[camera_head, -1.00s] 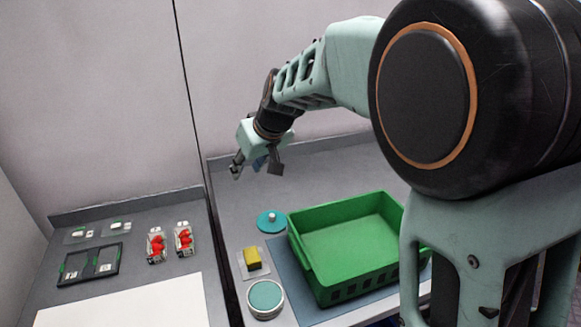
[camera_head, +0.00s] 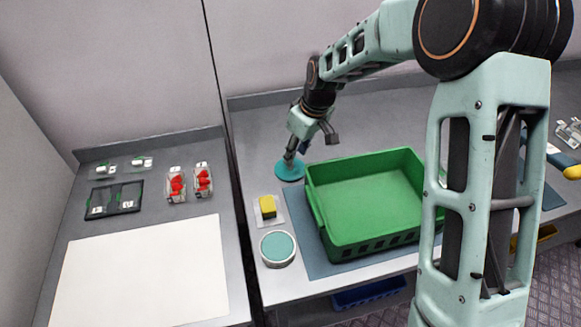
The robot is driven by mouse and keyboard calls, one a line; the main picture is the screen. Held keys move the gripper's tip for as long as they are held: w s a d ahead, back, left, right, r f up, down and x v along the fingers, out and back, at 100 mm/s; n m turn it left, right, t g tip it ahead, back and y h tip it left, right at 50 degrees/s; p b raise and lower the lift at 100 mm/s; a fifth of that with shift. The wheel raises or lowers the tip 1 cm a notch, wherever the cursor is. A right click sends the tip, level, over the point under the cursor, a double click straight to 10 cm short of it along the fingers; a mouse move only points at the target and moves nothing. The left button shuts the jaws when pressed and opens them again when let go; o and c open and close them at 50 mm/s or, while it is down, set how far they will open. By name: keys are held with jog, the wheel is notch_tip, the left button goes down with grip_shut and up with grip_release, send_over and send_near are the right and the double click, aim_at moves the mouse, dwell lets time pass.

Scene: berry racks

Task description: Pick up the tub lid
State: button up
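The tub lid (camera_head: 287,175) is a flat teal disc lying on the grey counter, left of the green crate's back corner. My gripper (camera_head: 310,149) is just above and behind the lid, tilted downward. Its two fingers are spread apart with nothing seen between them. A round tub (camera_head: 277,249) with a pale rim and a teal top stands nearer the front edge.
The green crate (camera_head: 372,241) stands on a blue mat (camera_head: 300,243) right of the lid. A yellow sponge-like block (camera_head: 268,206) lies between lid and tub. Red berry punnets (camera_head: 176,185), a black tray (camera_head: 114,201) and a white board (camera_head: 145,275) are on the left counter.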

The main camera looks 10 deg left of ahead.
aim_at(296, 172)
jog(key=x, duration=0.3)
jog(key=p+x, duration=0.1)
jog(key=shift+w+a+f, duration=0.1)
jog(key=shift+a+f, duration=0.25)
grip_shut()
